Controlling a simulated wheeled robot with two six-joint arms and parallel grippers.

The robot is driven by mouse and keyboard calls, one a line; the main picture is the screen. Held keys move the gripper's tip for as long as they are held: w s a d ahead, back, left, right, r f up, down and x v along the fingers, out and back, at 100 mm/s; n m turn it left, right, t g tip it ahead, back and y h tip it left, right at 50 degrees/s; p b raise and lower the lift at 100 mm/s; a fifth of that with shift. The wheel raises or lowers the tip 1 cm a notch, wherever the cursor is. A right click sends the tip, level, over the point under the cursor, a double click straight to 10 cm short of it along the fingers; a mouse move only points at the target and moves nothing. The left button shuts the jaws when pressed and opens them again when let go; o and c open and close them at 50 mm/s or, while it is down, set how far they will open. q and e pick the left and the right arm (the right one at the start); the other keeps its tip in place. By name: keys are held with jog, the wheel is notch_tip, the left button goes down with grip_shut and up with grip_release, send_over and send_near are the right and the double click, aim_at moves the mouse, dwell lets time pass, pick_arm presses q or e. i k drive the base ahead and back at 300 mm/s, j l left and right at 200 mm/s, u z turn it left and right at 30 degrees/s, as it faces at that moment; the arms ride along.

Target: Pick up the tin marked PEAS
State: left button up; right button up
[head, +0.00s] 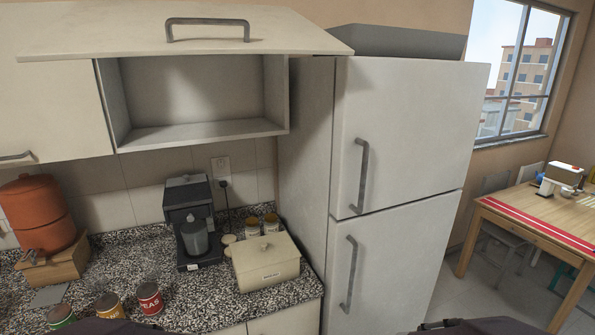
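The tin marked PEAS (150,300) is red with a pale label band, and its last letters "EAS" can be read. It stands upright near the front of the speckled granite counter (215,302), at the lower left of the head view. A yellow-orange tin (110,308) stands just to its left, and a green tin (62,318) stands further left, cut by the bottom edge. Dark parts of my own body show at the bottom edge, one just below the tins and one at the right. Neither gripper's fingers can be seen.
Behind the tins are a black coffee machine (188,222), a cream bread box (266,262) and small jars (270,224). A terracotta pot (38,212) stands at left. An open wall cabinet (200,134) hangs above; a fridge (402,140) stands right. A wooden table (525,212) is far right.

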aim_at(150, 298)
jog(key=u, duration=1.25)
jog(key=i+l, duration=0.1)
jog(key=i, duration=0.45)
jog(key=i+u, duration=0.1)
jog(key=i, duration=0.5)
jog(key=l, duration=0.05)
